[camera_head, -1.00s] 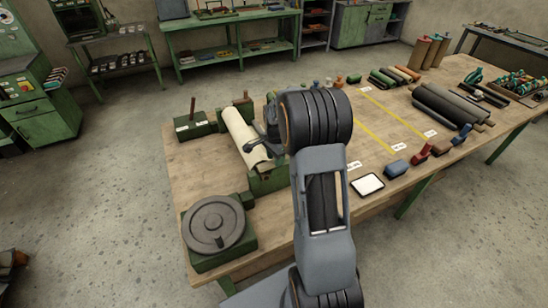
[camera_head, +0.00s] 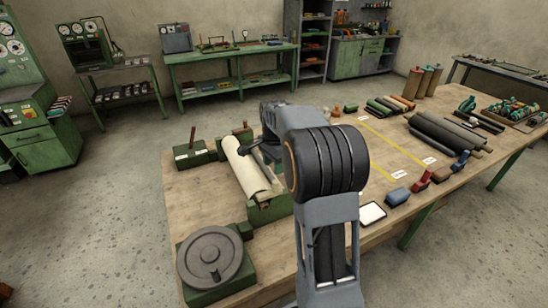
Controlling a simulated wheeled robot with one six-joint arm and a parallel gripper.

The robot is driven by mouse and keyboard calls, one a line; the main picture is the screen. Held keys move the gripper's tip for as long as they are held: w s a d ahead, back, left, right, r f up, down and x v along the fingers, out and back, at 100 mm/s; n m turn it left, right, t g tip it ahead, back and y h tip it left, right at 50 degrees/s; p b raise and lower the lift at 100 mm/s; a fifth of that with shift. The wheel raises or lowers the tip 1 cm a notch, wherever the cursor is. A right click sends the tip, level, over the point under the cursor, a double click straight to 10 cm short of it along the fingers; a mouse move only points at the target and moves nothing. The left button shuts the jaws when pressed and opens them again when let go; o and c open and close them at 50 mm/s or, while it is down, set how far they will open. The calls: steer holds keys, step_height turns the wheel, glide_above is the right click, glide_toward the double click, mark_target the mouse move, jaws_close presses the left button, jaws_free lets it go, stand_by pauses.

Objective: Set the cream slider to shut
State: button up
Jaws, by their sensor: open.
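A cream roll (camera_head: 248,168) lies in a green stand (camera_head: 268,210) on the wooden table, left of my arm. I cannot make out a separate cream slider; no such part shows clearly. My gripper (camera_head: 250,150), dark and small, is above the right side of the cream roll near its middle. It is open, and I see nothing held in it. Whether it touches the roll I cannot tell. My arm hides the table to the right of the stand.
A green box with an upright lever (camera_head: 190,150) stands left of the roll. A round grey disc on a green base (camera_head: 212,256) is at the front left. Dark rolls (camera_head: 445,135) and coloured blocks lie to the right. Yellow lines (camera_head: 385,145) cross fairly clear tabletop.

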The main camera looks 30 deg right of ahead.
steer(key=shift+r, duration=1.75)
